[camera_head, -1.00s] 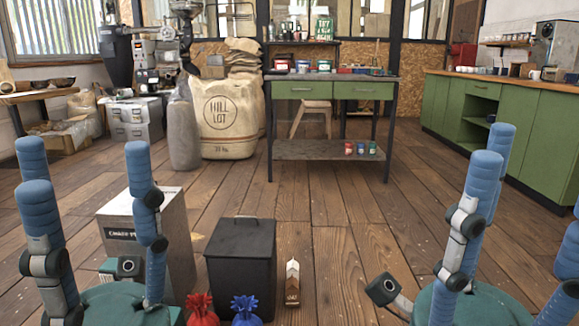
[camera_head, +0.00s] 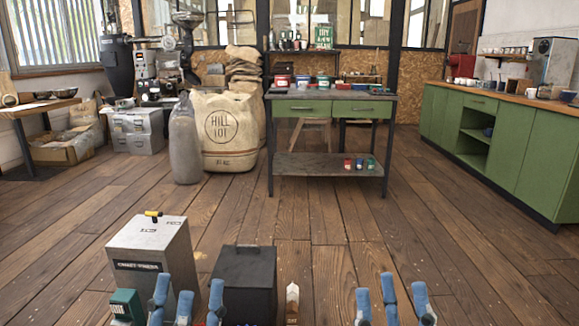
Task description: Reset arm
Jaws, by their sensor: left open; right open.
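My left gripper (camera_head: 187,298) is at the bottom edge left of centre, its blue fingers pointing up and spread apart. It is open, with nothing seen held. Its fingers overlap the lower front of a grey box (camera_head: 150,262) and of a black lidded bin (camera_head: 246,283). My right gripper (camera_head: 391,298) is at the bottom edge right of centre, over bare floor. Its blue fingers are also spread, open and empty. The palms of both grippers are cut off by the bottom edge.
A yellow-and-black item (camera_head: 153,214) lies on the grey box. A green object (camera_head: 127,305) is in front of it, and a small carton (camera_head: 292,302) stands beside the bin. A workbench (camera_head: 333,96), a large sack (camera_head: 228,130) and green cabinets (camera_head: 485,140) stand further back. The middle floor is clear.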

